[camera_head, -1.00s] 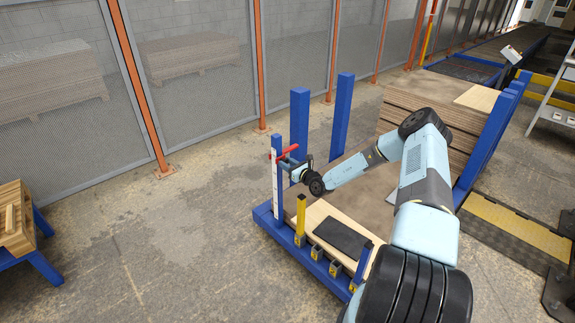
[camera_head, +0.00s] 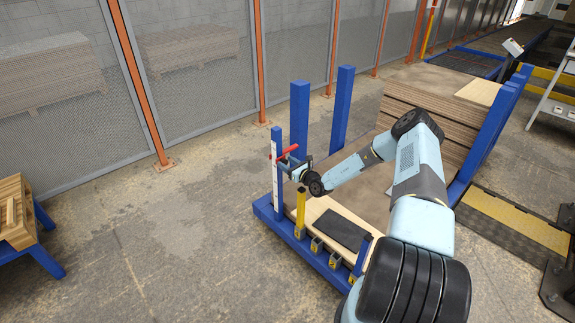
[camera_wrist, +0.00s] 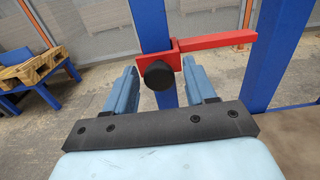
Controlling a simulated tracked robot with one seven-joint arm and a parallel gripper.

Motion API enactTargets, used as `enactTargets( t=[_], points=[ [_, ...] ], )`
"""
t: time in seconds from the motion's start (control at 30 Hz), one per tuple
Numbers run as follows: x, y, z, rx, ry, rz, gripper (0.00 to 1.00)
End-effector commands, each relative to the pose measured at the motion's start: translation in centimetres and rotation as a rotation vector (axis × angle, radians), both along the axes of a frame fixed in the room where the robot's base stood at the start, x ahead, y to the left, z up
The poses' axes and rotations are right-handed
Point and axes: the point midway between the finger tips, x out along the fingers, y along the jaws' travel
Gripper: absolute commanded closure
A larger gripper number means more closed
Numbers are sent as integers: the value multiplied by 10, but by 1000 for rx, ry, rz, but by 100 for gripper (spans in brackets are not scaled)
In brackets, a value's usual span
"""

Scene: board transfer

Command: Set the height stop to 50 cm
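The height stop is a red clamp with an arm (camera_head: 287,152) on a blue post that carries a white scale (camera_head: 274,180). In the wrist view the red stop (camera_wrist: 215,42) sits on the blue post (camera_wrist: 153,25), with a black knob (camera_wrist: 158,75) facing me. My gripper (camera_wrist: 160,82) is open, its two blue fingers on either side of the knob, with visible gaps to both. In the head view my gripper (camera_head: 296,166) is at the stop. The scale's marks are too small to read.
A yellow post (camera_head: 301,210) stands near the scale post. Blue uprights (camera_head: 299,115) stand behind the stop. A black mat (camera_head: 341,230) lies on a pale board. Stacked boards (camera_head: 440,115) are at the back right.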

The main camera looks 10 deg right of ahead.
Motion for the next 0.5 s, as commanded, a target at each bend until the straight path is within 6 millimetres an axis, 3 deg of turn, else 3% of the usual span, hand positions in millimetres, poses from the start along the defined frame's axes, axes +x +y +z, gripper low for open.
enactTargets(
  t=[0.33,0.5],
  points=[
    [-3,-1,0,0,1,1,40],
    [-18,-10,0,1,2,0,40]
  ],
)
